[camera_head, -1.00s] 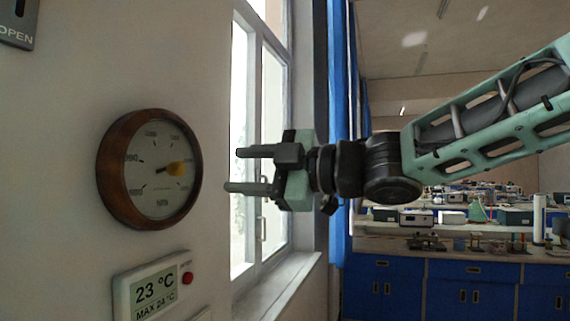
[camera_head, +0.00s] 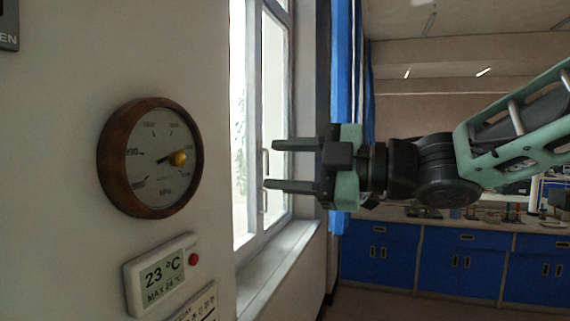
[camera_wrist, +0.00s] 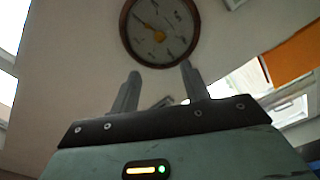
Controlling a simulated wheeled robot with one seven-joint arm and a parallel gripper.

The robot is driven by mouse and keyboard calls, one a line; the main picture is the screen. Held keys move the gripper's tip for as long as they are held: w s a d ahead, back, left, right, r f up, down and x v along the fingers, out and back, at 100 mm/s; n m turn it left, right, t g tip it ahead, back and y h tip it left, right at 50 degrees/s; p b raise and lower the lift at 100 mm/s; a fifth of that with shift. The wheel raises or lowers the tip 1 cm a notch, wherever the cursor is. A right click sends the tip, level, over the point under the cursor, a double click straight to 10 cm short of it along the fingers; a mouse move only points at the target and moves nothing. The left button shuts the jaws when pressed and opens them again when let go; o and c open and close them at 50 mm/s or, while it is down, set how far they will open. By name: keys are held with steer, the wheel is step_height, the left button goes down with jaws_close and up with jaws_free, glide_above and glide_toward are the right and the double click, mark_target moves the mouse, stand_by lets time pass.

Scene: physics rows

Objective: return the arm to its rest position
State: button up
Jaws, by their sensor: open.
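My gripper (camera_head: 268,165) is open and empty in the head view, its two dark fingers pointing left toward the wall. It is apart from the round wood-rimmed gauge (camera_head: 130,185), which hangs on the wall to its left. My teal and black arm reaches in from the right.
A thermostat display (camera_head: 160,275) reading 23 °C with a red button is below the gauge. A window (camera_head: 265,120) with a sill and a blue curtain (camera_head: 342,60) lie behind my gripper. Blue cabinets (camera_head: 460,265) stand at the back right.

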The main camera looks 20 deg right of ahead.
step_height(320, 180, down, 22)
steer(key=s+a+f+m+g+h+b, duration=0.1)
steer(key=s+m+g+h+b, duration=0.15)
steer(key=m+h, duration=0.8)
steer(key=s+f+m+g+h+b, duration=0.1)
steer(key=s+f+m+g, duration=0.1)
steer(key=s+f+g, duration=0.2)
steer(key=s+f+m+g+h+b, duration=0.1)
steer(key=s+f+g, duration=0.3)
steer(key=s, duration=0.9)
step_height(320, 180, down, 4)
steer(key=shift+d+r+m+h, duration=0.1)
steer(key=shift+d+m+h, duration=0.05)
steer(key=shift+m+h, duration=0.4)
